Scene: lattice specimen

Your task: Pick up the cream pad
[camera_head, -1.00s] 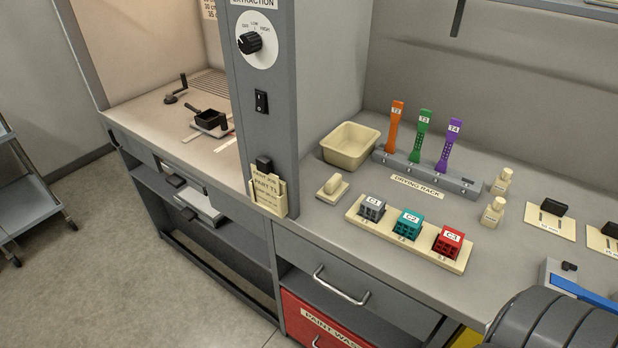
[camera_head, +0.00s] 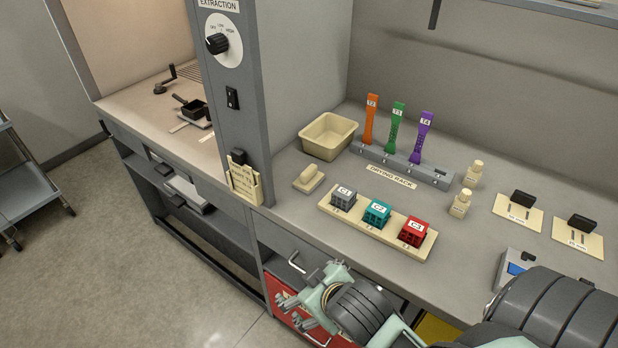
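The cream pad (camera_head: 309,178) is a small cream block with a raised grip on top. It lies on the grey bench, in front of the cream tub and left of the block holder. My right gripper (camera_head: 300,298) comes in from the lower right, pale green with dark parts. It is in front of the drawer, below the bench top and well apart from the pad. Its fingers look spread, with nothing seen between them. My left gripper is not in view.
A cream tub (camera_head: 328,136), a drying rack (camera_head: 404,167) with coloured tools, and a cream holder (camera_head: 377,228) with three blocks stand near the pad. A grey post (camera_head: 240,100) rises at left. Small bottles (camera_head: 460,204) stand at right. The bench edge around the pad is clear.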

